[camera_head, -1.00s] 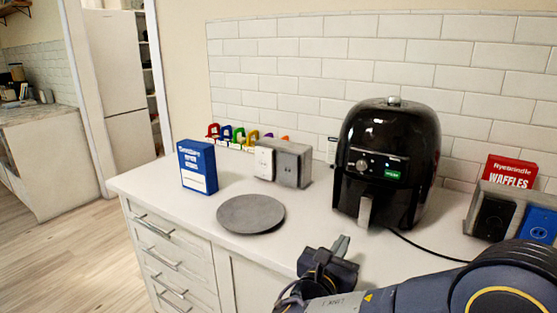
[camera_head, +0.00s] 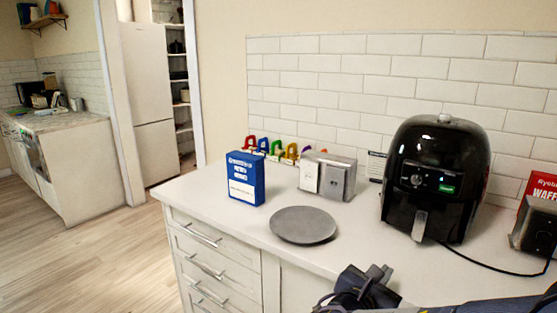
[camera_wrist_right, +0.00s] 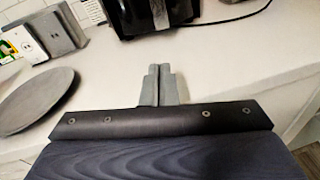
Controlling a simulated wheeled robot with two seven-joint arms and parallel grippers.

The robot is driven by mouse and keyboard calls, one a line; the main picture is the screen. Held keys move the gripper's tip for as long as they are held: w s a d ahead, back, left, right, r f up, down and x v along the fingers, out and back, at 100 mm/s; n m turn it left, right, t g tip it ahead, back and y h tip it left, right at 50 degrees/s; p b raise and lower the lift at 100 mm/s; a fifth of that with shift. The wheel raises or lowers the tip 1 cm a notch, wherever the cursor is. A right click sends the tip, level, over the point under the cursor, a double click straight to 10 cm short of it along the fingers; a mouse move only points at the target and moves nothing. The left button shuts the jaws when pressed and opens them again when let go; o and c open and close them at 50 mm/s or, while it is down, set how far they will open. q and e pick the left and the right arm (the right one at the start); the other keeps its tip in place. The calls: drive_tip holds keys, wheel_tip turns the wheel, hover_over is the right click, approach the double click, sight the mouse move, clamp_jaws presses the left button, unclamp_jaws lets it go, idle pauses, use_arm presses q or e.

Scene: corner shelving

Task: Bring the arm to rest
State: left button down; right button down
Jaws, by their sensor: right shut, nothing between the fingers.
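My right gripper (camera_head: 378,275) is at the bottom of the head view, low over the front edge of the white counter (camera_head: 270,258), in front of the black air fryer (camera_head: 437,180). In the right wrist view its two grey fingers (camera_wrist_right: 160,82) are together with nothing between them, and the counter lies beyond. The lower part of the right arm runs off the bottom right of the head view. My left gripper is not in view.
A round grey plate (camera_head: 303,225) lies left of the gripper. Behind it are a blue box (camera_head: 245,178), a grey holder (camera_head: 335,177) and several coloured padlock-like items (camera_head: 277,147). A red box (camera_head: 540,192) stands at the right. Open floor (camera_head: 90,260) is at left.

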drive_tip(key=s+d+f+m+g+y+p, duration=0.25)
drive_tip(key=s+d+m+g, duration=0.25)
drive_tip(key=s+m, duration=0.3)
drive_tip(key=s+d+f+m+g+y+p, duration=0.1)
drive_tip(key=s+d+m+g+y+p, duration=0.25)
drive_tip(key=s, duration=0.55)
drive_tip(key=s+a+r+m+t+y+p, duration=0.1)
drive_tip(key=s+a+m+y, duration=0.3)
drive_tip(key=m, duration=0.4)
drive_tip(key=s+a+r+m+t+y+p, duration=0.1)
drive_tip(key=s+a+r+m+y, duration=0.3)
drive_tip(key=m, duration=0.4)
drive_tip(key=shift+s+a+y+p, duration=0.25)
drive_tip(key=shift+a+y+p, duration=0.3)
drive_tip(key=shift+a, duration=0.2)
